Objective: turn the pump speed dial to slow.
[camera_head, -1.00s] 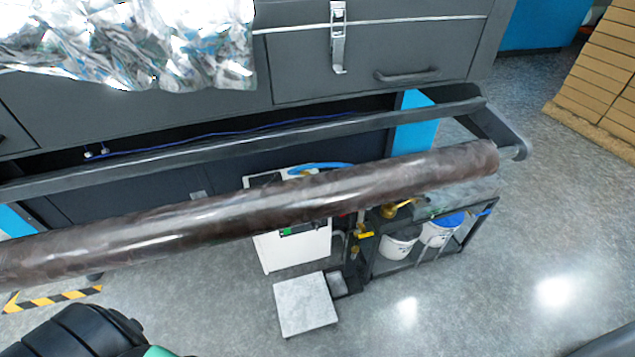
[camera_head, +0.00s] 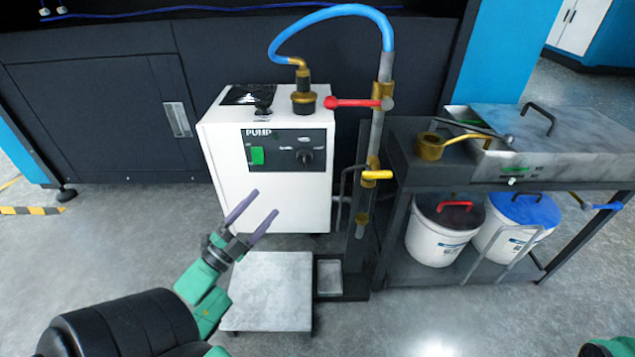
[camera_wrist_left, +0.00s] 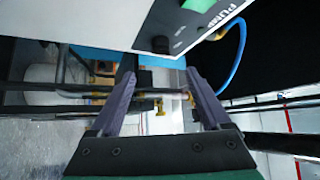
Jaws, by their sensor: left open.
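The white pump unit (camera_head: 265,195) stands on the floor, with a dark panel marked PUMP. The black speed dial (camera_head: 304,157) is at the right of that panel, beside a green switch (camera_head: 257,155). Its setting is too small to read. In the left wrist view the dial (camera_wrist_left: 160,44) sits beyond and slightly above the fingertips. My left gripper (camera_head: 266,202) is open and empty, in front of the pump and below the dial in the picture, apart from it. It also shows in the left wrist view (camera_wrist_left: 160,75). My right gripper does not show.
A blue hose (camera_head: 335,12) runs from the pump to a pipe with a red lever (camera_head: 350,103) and a yellow valve (camera_head: 377,175). A grey platform (camera_head: 270,290) is below the gripper. A cart (camera_head: 400,265) with white buckets (camera_head: 437,237) stands right.

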